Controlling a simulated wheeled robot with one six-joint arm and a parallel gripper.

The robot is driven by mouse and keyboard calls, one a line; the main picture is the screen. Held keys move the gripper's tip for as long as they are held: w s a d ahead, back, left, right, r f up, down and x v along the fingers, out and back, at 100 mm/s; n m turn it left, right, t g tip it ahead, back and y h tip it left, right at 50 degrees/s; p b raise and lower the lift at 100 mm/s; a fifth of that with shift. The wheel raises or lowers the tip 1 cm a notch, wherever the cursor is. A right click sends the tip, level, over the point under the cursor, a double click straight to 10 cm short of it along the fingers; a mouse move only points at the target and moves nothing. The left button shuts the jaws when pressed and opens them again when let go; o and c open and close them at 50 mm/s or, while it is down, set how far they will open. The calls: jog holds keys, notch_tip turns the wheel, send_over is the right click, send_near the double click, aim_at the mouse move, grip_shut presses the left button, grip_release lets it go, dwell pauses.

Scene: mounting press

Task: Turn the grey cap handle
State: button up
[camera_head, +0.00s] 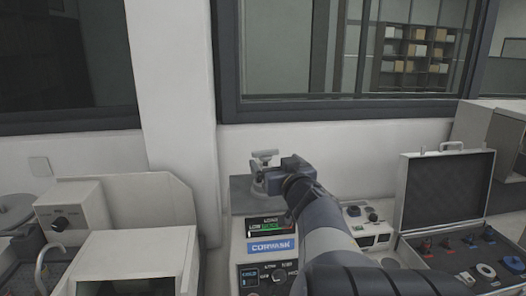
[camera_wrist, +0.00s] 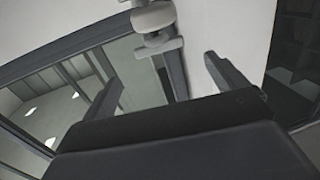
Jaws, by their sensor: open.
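The grey cap handle (camera_head: 264,155) is a light T-shaped knob on top of the mounting press (camera_head: 265,231), at the centre of the head view. It also shows at the top edge of the wrist view (camera_wrist: 155,18), partly cut off by the frame. My gripper (camera_head: 283,172) is close to the handle, just to its right in the head view. In the wrist view my gripper (camera_wrist: 162,72) is open, its two fingers spread wide. The handle appears beyond the fingertips, roughly in line with the gap. Nothing is held. My arm hides part of the press.
An open case (camera_head: 446,190) with several small coloured parts stands at the right. A white machine with a black knob (camera_head: 70,219) is at the left. A wall and window frame (camera_head: 340,108) rise behind the press.

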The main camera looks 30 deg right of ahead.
aim_at(266, 152)
jog(key=x, duration=1.1)
jog(key=shift+s, duration=0.1)
jog(key=c, duration=1)
jog(key=shift+f, duration=0.1)
jog(key=shift+f+h+b, duration=0.1)
jog(key=shift+h+b, duration=0.4)
jog(key=shift+b, duration=0.35)
jog(key=m+g+h+b, duration=0.1)
jog(key=b, duration=0.2)
jog(key=shift+s+d+m, duration=0.1)
jog(key=shift+m, duration=0.2)
jog(key=shift+r, duration=0.2)
jog(key=o, duration=1)
